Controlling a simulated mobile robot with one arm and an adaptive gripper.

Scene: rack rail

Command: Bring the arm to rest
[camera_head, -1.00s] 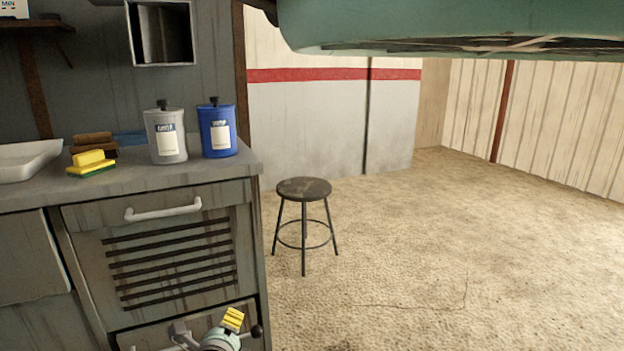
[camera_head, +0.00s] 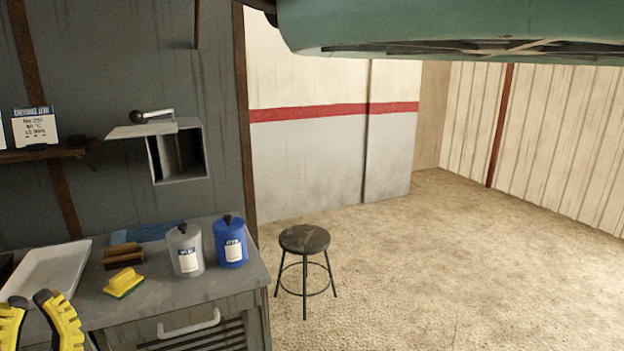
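My gripper (camera_head: 38,318) shows at the lower left of the head view. Its two yellow-and-black fingers stand apart, with nothing seen between them. The fingertips overlap the front part of the white tray (camera_head: 62,262) in the picture; I cannot tell how far above or in front of it they are. The rest of my arm is out of view below.
A grey counter (camera_head: 225,283) holds a yellow sponge (camera_head: 124,284), brown brush (camera_head: 122,256), blue cloth (camera_head: 160,231), grey bottle (camera_head: 186,252) and blue bottle (camera_head: 230,243). An open wall box (camera_head: 180,155) hangs above. A stool (camera_head: 304,240) stands on open floor.

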